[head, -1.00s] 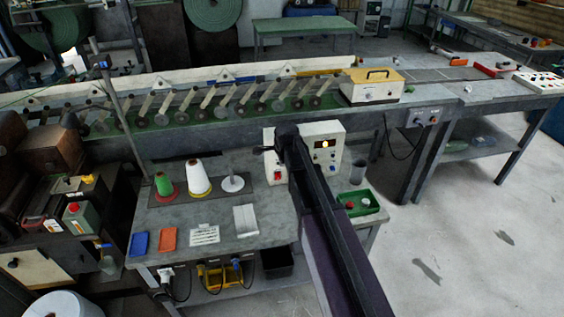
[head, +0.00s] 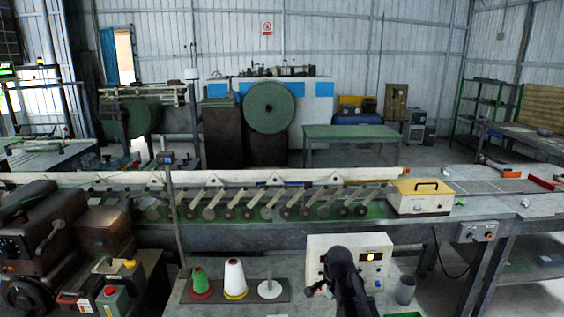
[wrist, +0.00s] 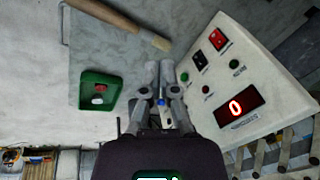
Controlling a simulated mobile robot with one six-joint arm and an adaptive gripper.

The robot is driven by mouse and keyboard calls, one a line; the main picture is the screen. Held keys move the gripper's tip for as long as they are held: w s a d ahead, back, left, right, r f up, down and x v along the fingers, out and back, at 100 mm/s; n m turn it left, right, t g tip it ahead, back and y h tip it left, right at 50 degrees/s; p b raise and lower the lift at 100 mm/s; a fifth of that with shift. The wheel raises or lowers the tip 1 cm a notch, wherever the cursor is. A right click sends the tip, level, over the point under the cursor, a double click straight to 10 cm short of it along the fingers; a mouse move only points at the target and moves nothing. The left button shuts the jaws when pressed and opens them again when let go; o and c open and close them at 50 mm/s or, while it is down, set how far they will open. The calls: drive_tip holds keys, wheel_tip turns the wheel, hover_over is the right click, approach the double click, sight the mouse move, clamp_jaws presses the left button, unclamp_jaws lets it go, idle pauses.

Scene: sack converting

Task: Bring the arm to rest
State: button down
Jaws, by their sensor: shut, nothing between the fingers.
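My gripper (wrist: 160,80) shows in the wrist view with its two grey fingers together and nothing between them. It is above the grey bench (wrist: 95,40), between a small green tray (wrist: 84,92) on the left and a white control box (wrist: 236,85) on the right. In the head view my dark arm (head: 345,280) rises from the bottom edge in front of the control box (head: 318,245). The fingers cannot be made out there.
A brush with a wooden handle (wrist: 115,18) lies at the top of the wrist view. The conveyor line (head: 140,208) runs behind.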

drive_tip(key=s+d+n+g, duration=0.1)
drive_tip(key=s+n+g, duration=0.1)
drive_tip(key=s+n, duration=0.9)
drive_tip(key=s, duration=0.5)
drive_tip(key=shift+s+d+f+g, duration=0.2)
drive_tip(key=shift+s+f+g, duration=0.1)
drive_tip(key=shift+g, duration=0.1)
drive_tip(key=shift+a, duration=0.1)
